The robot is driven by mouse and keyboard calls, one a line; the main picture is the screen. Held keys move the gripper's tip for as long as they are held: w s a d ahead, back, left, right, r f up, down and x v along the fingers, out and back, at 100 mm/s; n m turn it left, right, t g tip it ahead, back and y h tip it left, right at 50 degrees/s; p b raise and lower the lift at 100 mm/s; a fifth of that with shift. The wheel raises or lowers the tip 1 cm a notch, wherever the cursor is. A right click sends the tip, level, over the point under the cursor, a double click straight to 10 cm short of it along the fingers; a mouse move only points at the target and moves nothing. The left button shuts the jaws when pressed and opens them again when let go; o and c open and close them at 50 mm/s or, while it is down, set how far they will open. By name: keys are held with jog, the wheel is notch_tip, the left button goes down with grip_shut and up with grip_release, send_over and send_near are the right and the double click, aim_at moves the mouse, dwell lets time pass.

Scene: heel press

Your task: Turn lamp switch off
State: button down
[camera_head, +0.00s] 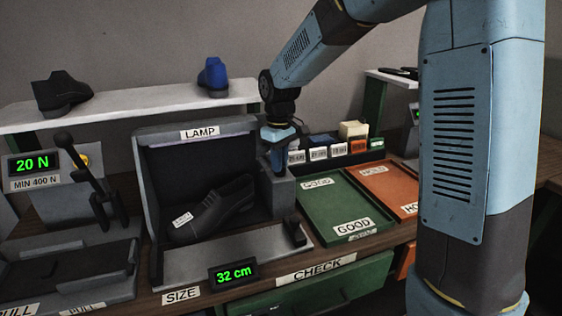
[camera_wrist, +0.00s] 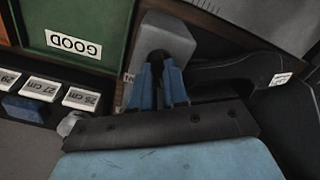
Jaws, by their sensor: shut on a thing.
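The lamp box (camera_head: 160,155), labelled LAMP, stands open at the front in the head view, with a dark shoe (camera_head: 215,208) lying inside it. Its interior looks dark, with no glow to be seen. A grey block (camera_head: 282,196) is at the box's right side; it also shows in the wrist view (camera_wrist: 166,35). My gripper (camera_head: 278,165) points down at the top of this block. In the wrist view its blue fingers (camera_wrist: 158,82) are shut on a small dark piece at the block, seemingly the lamp switch (camera_wrist: 157,60). The fingers hide most of the switch, so its position cannot be told.
A green GOOD tray (camera_head: 335,208) and an orange tray (camera_head: 387,187) lie to the right. Several size-labelled boxes (camera_head: 318,153) stand behind them. A shelf (camera_head: 130,105) with two shoes is behind the lamp box. A press lever (camera_head: 85,170) stands at left.

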jog(key=shift+w+d, duration=0.1)
jog(key=shift+d, duration=0.05)
jog(key=c, duration=1.1)
grip_release()
jog(key=shift+c, duration=0.2)
notch_tip(320, 180, up, 14)
jog(key=shift+f, duration=0.15)
jog(key=s+d+r+m+t, duration=0.3)
jog(key=s+d+m, duration=0.2)
jog(key=s+d, duration=0.75)
jog(key=s+d+f+m+t, duration=0.1)
jog(key=s+d+f+m, duration=0.1)
jog(key=s, duration=0.4)
jog(key=s+d+f+m+t, duration=0.1)
jog(key=s+d+f+m, duration=0.1)
jog(key=s+d, duration=0.2)
jog(key=s, duration=0.3)
jog(key=shift+s+d+f+t, duration=0.15)
jog(key=shift+s+f+t, duration=0.05)
jog(key=shift+f+t, duration=0.1)
